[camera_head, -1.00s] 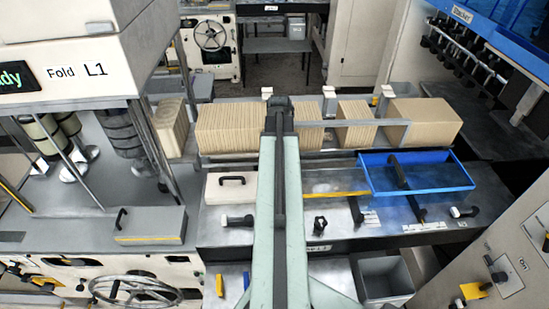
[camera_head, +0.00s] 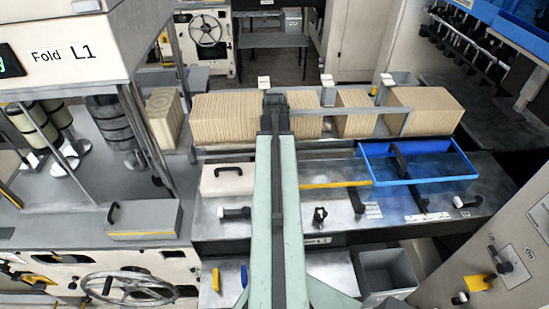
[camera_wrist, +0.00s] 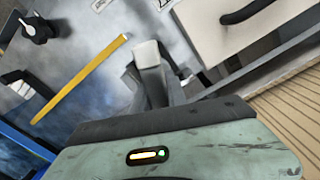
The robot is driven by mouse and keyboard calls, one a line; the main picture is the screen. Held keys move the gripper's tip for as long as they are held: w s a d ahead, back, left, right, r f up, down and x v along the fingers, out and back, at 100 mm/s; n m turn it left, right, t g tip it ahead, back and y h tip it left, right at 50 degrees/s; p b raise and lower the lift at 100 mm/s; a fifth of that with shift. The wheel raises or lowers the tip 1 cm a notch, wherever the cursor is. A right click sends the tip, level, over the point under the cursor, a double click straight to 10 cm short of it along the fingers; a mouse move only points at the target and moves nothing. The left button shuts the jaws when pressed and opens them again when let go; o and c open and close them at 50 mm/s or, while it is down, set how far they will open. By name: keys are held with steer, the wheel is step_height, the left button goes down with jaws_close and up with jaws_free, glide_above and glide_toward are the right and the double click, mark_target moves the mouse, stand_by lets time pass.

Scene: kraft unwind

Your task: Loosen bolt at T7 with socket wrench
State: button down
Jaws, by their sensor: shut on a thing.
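My gripper (camera_wrist: 150,75) shows in the wrist view as a grey shape with a pale squared end, shut on a tool I cannot clearly make out. In the head view, my own arm hides it. I cannot read a T7 label or pick out a bolt. A black knob (camera_wrist: 38,28) stands on the metal bench top in the wrist view. In the head view, black-and-white fittings lie on the bench, one at the left (camera_head: 236,212) and a knob (camera_head: 320,215) right of my arm.
A blue tray (camera_head: 372,178) with a black handle is at the right of the bench. A white block (camera_head: 215,185) with a handle is at the left. A yellow strip (camera_head: 335,184) lies between. Tan cardboard sheets (camera_head: 225,125) stand in a rack behind. A grey bin (camera_head: 385,283) stands below.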

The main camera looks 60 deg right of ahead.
steer(key=shift+f+b, duration=0.8)
steer(key=shift+b, duration=0.05)
stand_by(1.7)
steer(key=shift+n, duration=2.3)
